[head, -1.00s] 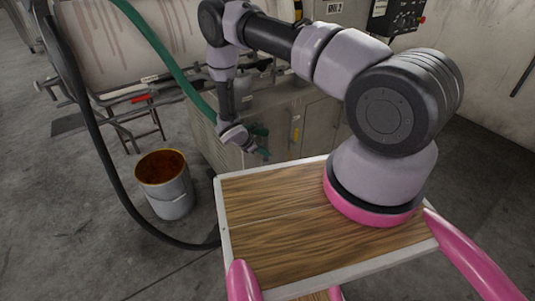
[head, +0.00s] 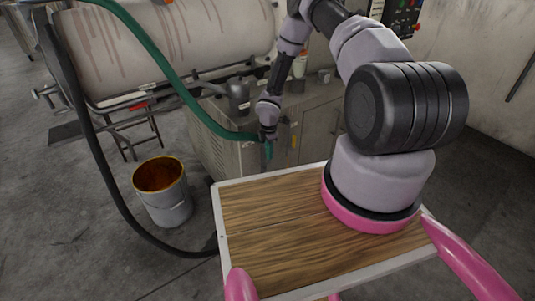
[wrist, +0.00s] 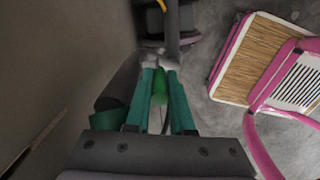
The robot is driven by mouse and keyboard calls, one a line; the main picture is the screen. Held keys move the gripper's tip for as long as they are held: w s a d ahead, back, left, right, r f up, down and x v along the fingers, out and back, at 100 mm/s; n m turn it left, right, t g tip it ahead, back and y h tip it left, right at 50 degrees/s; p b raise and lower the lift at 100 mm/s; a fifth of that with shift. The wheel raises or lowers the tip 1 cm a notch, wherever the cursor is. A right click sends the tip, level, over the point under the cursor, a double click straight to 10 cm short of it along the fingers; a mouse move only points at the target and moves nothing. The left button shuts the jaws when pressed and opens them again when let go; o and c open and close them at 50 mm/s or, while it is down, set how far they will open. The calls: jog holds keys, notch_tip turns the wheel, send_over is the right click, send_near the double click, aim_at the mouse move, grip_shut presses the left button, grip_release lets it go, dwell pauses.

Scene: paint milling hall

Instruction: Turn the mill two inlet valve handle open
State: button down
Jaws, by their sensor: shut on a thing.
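My gripper (head: 268,150) is low at the front of the grey mill cabinet (head: 322,118), left of a small yellow mark. In the wrist view its two teal fingers (wrist: 160,72) are closed around a bright green piece, which looks like the valve handle (wrist: 159,88). The fingers and wrist hide most of the handle, so I cannot tell its angle or the valve body behind it. In the head view the handle does not show apart from the teal fingers.
A green hose (head: 150,48) runs down to beside my gripper. A black hose (head: 96,135) hangs further left. An open bucket with orange-brown contents (head: 172,210) stands on the floor. A stained tank (head: 165,50) lies behind.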

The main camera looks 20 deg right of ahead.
jog(key=shift+w+d, duration=0.1)
jog(key=shift+d, duration=0.05)
dwell(0.4)
jog(key=c, duration=0.8)
grip_release()
notch_tip(320, 180, up, 11)
jog(key=shift+d+f, duration=0.1)
